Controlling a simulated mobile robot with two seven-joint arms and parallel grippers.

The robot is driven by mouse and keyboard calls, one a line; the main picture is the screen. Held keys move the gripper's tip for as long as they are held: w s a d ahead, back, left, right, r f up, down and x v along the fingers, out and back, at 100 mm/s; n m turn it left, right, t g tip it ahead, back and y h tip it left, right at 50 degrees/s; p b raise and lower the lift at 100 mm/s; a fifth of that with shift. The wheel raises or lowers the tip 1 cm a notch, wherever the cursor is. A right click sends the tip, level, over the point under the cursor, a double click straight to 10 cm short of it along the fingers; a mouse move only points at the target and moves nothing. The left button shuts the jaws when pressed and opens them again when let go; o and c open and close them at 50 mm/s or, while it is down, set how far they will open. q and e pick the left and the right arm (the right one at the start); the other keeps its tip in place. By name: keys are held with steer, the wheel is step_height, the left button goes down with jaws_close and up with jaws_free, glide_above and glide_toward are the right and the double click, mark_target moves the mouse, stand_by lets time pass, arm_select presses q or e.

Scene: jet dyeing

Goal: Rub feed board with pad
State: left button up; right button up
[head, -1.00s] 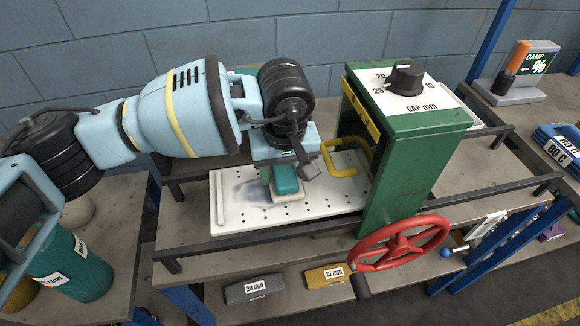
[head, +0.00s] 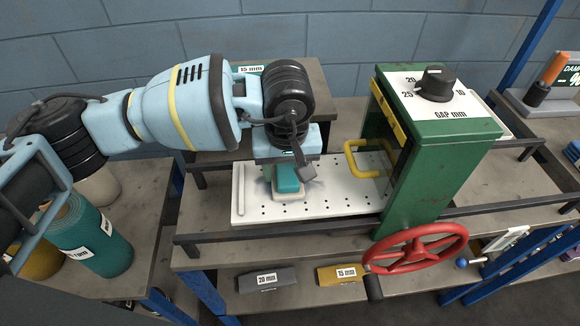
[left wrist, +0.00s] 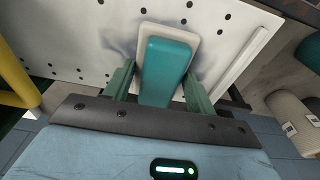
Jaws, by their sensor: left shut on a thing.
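The feed board (head: 345,200) is a white plate with rows of small holes, lying in front of the green gap machine. The pad (head: 288,192) has a teal grip and a pale base. It sits flat on the left part of the board, apparently touching it. My left gripper (head: 287,168) points down and is shut on the teal grip. In the left wrist view the pad (left wrist: 168,62) stands between the two green fingers, with grey smudges on the board (left wrist: 65,35) on both sides of it. My right gripper is not in view.
The green machine (head: 440,165) with a yellow handle (head: 362,160) and red handwheel (head: 418,248) stands right of the pad. A dark rail (head: 270,230) runs along the front. Grey and yellow blocks (head: 265,279) lie on the shelf below.

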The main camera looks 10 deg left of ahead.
arm_select(q)
steer(key=shift+s+a+f, duration=0.1)
steer(key=shift+s+a, duration=0.15)
steer(key=shift+a, duration=0.5)
steer(key=shift+s+a, duration=0.2)
steer(key=shift+a, duration=0.55)
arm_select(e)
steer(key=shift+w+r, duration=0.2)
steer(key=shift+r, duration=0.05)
arm_select(q)
steer(key=shift+a, duration=0.1)
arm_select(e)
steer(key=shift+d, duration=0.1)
